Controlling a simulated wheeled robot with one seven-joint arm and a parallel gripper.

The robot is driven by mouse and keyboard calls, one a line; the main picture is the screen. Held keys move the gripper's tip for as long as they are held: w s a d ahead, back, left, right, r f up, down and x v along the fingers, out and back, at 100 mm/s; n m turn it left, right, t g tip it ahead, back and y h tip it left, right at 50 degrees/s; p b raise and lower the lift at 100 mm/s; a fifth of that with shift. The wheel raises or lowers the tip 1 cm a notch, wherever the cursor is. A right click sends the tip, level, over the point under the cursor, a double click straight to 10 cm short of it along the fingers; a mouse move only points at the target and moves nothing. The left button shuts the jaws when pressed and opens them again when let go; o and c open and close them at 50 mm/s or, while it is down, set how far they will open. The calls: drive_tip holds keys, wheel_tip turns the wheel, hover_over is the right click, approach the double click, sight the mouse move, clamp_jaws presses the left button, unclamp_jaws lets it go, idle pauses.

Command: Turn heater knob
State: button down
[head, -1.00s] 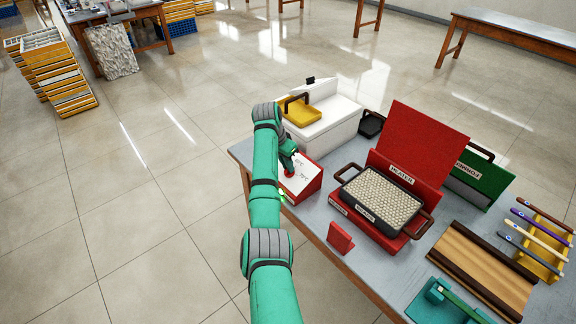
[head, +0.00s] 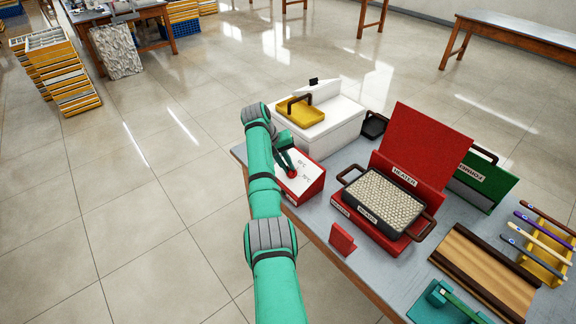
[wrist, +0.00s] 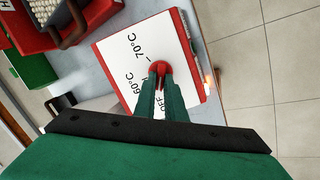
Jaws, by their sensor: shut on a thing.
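The heater knob (wrist: 160,69) is small, round and red. It sits on the white, red-edged face of a control box (wrist: 113,57), with the marks OFF, 60°C and 70°C around it. My gripper (wrist: 161,82) is shut on the knob, one green finger on each side. In the head view the control box (head: 307,187) stands at the table's near left edge, and my gripper (head: 290,170) reaches it from the left. The red heater (head: 400,178) with a bead tray (head: 381,198) on it stands to the right. My fingers partly hide the OFF mark.
A white box with a yellow tray (head: 302,108) stands behind the control box. A wooden block (head: 485,268), a pen rack and a teal tool stand at the right. Floor left of the table is free.

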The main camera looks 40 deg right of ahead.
drive_tip(key=shift+n, duration=1)
drive_tip(key=c, duration=1.8)
unclamp_jaws()
drive_tip(key=shift+a, duration=0.1)
drive_tip(key=v, duration=1)
drive_tip(key=shift+w+a+r, duration=0.1)
drive_tip(key=shift+a+r, duration=0.15)
drive_tip(key=shift+r, duration=0.05)
